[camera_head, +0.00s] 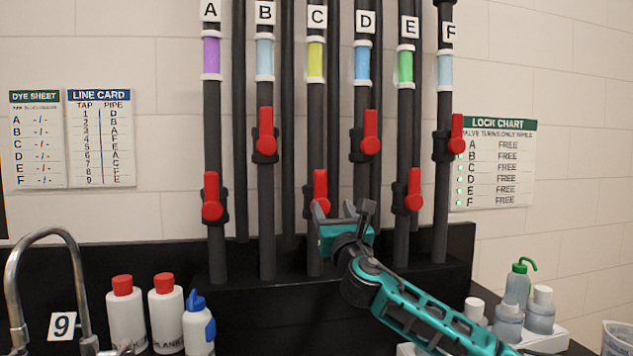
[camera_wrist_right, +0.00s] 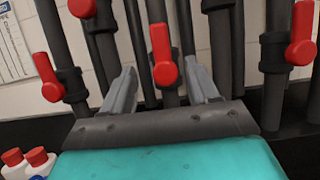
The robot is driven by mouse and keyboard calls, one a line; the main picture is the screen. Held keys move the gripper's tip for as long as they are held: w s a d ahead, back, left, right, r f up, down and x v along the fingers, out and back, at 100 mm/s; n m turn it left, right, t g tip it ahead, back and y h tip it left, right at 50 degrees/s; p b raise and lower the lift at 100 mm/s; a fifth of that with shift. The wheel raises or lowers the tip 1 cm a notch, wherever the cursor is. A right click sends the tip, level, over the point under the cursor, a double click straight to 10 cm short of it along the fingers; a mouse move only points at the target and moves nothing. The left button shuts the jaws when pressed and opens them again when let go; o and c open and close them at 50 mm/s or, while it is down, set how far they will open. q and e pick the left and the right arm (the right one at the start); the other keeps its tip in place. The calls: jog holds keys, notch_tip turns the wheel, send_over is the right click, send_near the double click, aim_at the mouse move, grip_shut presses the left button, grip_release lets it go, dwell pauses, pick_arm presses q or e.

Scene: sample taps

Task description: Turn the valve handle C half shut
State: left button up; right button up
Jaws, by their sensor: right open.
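The red valve handle C (camera_head: 320,186) is on the dark pipe under the label C (camera_head: 317,16), low on that pipe. It stands upright, in line with the pipe. My right gripper (camera_head: 341,211) is in front of it, and its near parts hide the handle's lower end in the head view. In the right wrist view, valve handle C (camera_wrist_right: 162,52) shows between and beyond the two grey fingers of my right gripper (camera_wrist_right: 160,76). The fingers are apart, one to each side, and the grip is open; contact is not visible. My left gripper is in neither view.
Red handle A (camera_head: 212,197) and red handle E (camera_head: 414,190) sit at similar height on either side. Handle B (camera_head: 265,132) and handle D (camera_head: 371,133) are higher. Bottles (camera_head: 125,315) and a tap (camera_head: 15,285) stand at lower left. A lock chart (camera_head: 500,165) reads FREE for C.

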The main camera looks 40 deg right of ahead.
aim_at(321, 183)
jog(key=p+x, duration=0.1)
jog(key=x, duration=1.1)
jog(key=shift+w+d+r, duration=0.15)
jog(key=shift+w+r, duration=0.1)
jog(key=shift+c, duration=0.3)
grip_shut()
